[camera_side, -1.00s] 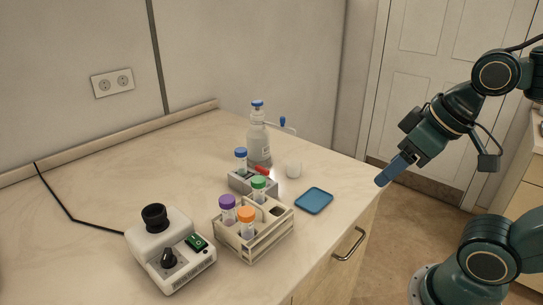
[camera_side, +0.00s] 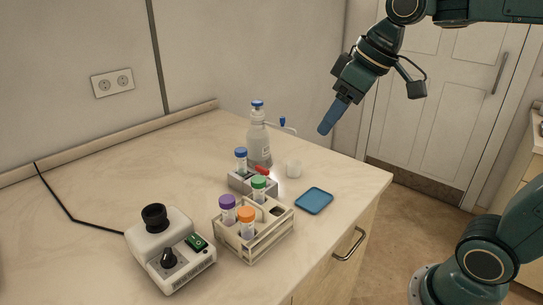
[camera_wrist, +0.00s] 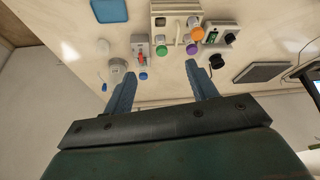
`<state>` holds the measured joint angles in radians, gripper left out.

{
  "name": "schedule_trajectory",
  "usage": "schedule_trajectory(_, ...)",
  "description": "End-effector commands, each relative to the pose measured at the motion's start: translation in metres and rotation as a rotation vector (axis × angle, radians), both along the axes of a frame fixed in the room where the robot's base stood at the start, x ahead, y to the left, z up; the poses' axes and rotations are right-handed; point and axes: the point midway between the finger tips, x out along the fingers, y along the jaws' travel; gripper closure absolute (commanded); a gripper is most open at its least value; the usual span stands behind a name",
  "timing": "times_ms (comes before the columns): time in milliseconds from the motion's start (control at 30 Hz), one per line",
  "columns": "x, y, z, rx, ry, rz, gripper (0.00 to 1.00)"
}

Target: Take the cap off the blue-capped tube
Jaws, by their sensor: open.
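The blue-capped tube (camera_side: 240,158) stands upright in a small grey block (camera_side: 262,187) behind the wooden rack, with its cap on. A blue cap that looks like this tube's shows in the wrist view (camera_wrist: 162,50), between the fingers in the picture but well beyond them. My gripper (camera_side: 327,130) is in the air above the right side of the bench, apart from every object. Its two blue fingers are spread and empty in the wrist view (camera_wrist: 161,75).
The wooden rack (camera_side: 262,250) holds purple-, orange- and green-capped tubes. A bottle (camera_side: 258,140) stands close behind the block, with a white cup (camera_side: 293,169) beside it. A blue tray (camera_side: 314,200) lies at right, a white machine (camera_side: 165,245) at front left. The left bench is mostly clear.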

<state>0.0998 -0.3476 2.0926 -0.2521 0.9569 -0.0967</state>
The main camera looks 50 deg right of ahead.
Motion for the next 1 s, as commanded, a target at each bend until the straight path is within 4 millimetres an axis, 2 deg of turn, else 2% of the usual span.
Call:
schedule_trajectory(33,0.014,-0.001,0.003,-0.001,0.006,0.019,0.43)
schedule_trajectory(233,0.062,-0.005,0.011,-0.003,0.018,0.109,0.43)
schedule_trajectory(467,0.116,-0.016,0.010,-0.006,0.030,0.212,0.43)
schedule_trajectory(733,0.176,-0.035,-0.004,-0.012,0.039,0.337,0.43)
schedule_trajectory(1000,0.227,-0.061,-0.032,-0.019,0.046,0.456,0.43)
